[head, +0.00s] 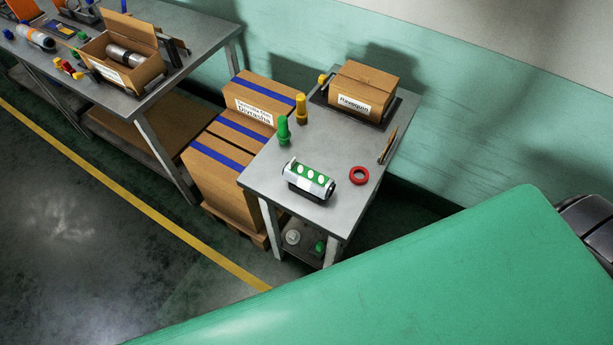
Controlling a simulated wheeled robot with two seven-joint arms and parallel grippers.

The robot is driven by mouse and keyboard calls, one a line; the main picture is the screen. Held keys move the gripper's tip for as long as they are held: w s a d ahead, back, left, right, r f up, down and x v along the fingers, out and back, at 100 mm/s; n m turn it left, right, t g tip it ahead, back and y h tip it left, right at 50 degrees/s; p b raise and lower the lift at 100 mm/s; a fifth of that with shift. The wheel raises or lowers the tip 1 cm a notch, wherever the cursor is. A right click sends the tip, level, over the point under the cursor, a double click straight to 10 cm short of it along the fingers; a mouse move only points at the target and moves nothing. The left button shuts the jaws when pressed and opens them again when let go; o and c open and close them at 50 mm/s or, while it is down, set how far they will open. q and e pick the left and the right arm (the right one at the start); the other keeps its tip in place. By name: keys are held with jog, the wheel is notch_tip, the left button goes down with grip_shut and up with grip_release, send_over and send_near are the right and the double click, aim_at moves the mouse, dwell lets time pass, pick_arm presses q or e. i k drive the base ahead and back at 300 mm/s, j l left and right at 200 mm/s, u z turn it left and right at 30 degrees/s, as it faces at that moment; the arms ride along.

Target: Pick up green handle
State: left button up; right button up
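A green handle-shaped piece (284,131) stands upright on the small grey table (345,150), near its left edge. A similar yellow piece (301,109) stands just behind it. Neither gripper shows in the head view, and nothing touches the green piece.
The small table also holds a white-and-green roll (308,179), a red ring (359,175) and a cardboard box (361,91). Striped boxes (212,178) stand left of it. A large green surface (430,285) fills the lower right. Open floor (80,240) lies left.

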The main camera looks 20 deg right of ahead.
aim_at(284, 135)
jog(key=i+j+z, duration=0.1)
jog(key=i+j, duration=0.2)
jog(key=i+j+z, duration=0.1)
jog(key=i+j, duration=0.15)
jog(key=j, duration=0.25)
jog(key=i+j+z, duration=0.1)
jog(key=i+j, duration=0.15)
jog(key=j, duration=0.2)
